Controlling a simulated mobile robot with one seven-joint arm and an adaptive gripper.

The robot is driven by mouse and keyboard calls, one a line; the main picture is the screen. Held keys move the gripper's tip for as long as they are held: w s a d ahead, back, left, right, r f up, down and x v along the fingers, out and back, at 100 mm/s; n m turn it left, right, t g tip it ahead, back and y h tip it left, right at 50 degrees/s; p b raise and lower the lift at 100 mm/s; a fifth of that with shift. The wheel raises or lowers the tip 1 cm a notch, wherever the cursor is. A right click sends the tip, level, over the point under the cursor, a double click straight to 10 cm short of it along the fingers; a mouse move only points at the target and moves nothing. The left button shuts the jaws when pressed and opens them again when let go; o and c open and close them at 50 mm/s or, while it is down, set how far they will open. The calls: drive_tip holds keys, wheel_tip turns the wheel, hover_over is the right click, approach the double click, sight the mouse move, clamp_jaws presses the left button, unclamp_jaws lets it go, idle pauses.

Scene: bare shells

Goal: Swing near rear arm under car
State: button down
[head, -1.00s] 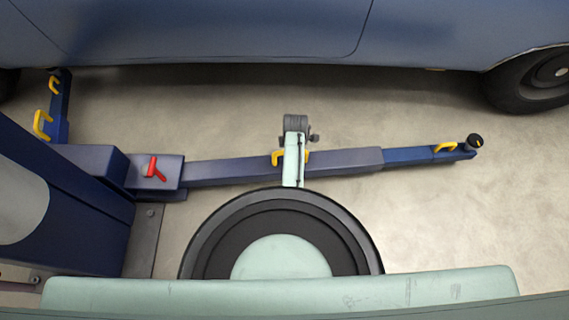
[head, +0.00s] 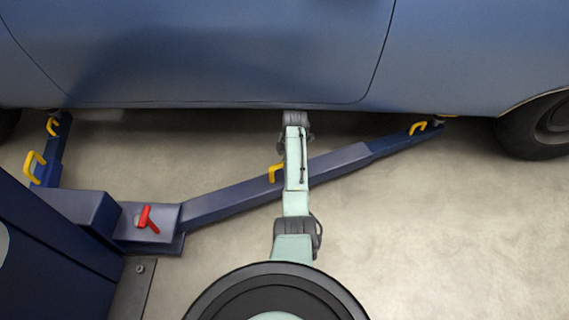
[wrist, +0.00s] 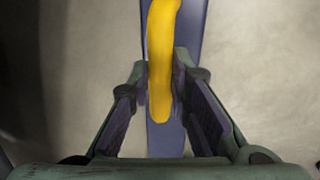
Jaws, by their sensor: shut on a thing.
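The near rear arm (head: 225,200) is a long blue lift arm. It slants right and away from its pivot housing (head: 150,240), and its tip lies at the car's (head: 230,60) lower edge, with the pad partly hidden there. Its middle yellow handle (head: 275,173) is partly covered by my arm, and another yellow handle (head: 418,128) sits near the tip. In the wrist view, my gripper (wrist: 160,85) is shut on the middle yellow handle (wrist: 162,60), with a finger on each side. My own arm hides the gripper in the head view.
A red lever (head: 148,219) sits on the pivot housing. The dark blue lift post (head: 60,260) stands at left. Another blue arm (head: 57,150) with yellow handles reaches under the car. A wheel (head: 545,125) is at right. The floor (head: 440,230) at lower right is clear.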

drive_tip(key=c, duration=1.6)
unclamp_jaws()
drive_tip(key=shift+w+a+r, duration=0.25)
drive_tip(key=shift+w+a, duration=0.05)
drive_tip(key=shift+w, duration=0.25)
drive_tip(key=shift+o, duration=0.6)
drive_tip(key=shift+s+d+f, duration=0.1)
drive_tip(key=shift+s+d, duration=0.05)
wheel_tip(320, 180, up, 12)
drive_tip(key=s, duration=0.2)
drive_tip(key=shift+s+d, duration=0.15)
drive_tip(key=shift+d, duration=0.2)
drive_tip(key=shift+f, duration=0.1)
